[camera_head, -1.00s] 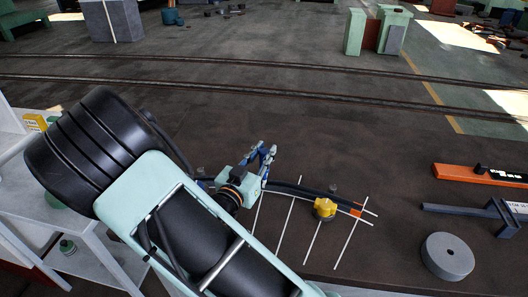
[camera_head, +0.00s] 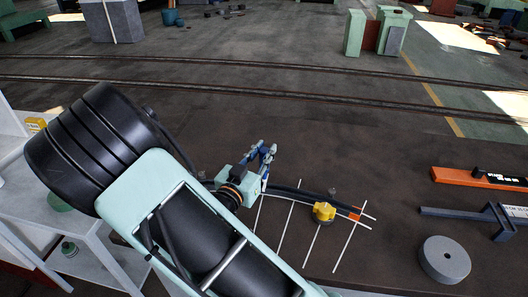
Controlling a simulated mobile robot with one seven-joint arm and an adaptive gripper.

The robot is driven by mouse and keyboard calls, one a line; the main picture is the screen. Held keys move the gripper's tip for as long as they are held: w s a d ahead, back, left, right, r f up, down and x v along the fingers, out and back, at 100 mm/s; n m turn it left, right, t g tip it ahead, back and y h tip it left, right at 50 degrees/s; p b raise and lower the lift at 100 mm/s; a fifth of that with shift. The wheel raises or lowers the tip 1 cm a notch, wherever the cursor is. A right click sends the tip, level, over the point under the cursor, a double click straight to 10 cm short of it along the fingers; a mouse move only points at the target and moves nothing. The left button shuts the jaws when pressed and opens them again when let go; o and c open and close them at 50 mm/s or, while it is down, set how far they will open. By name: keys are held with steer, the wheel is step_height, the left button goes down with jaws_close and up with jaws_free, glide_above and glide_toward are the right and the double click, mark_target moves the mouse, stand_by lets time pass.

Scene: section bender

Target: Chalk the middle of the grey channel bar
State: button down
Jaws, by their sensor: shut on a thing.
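My gripper (camera_head: 264,153) has blue fingers and points up and away in the head view, over the dark work surface. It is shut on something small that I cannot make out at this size. My arm hides the area at the lower left.
A grey disc (camera_head: 444,260), a blue-grey bar with a bracket (camera_head: 455,212) and an orange beam (camera_head: 462,177) are at right. A white shelf (camera_head: 95,262) stands at left.

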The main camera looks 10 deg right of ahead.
steer(key=shift+r+p, duration=2.6)
steer(key=shift+r, duration=0.9)
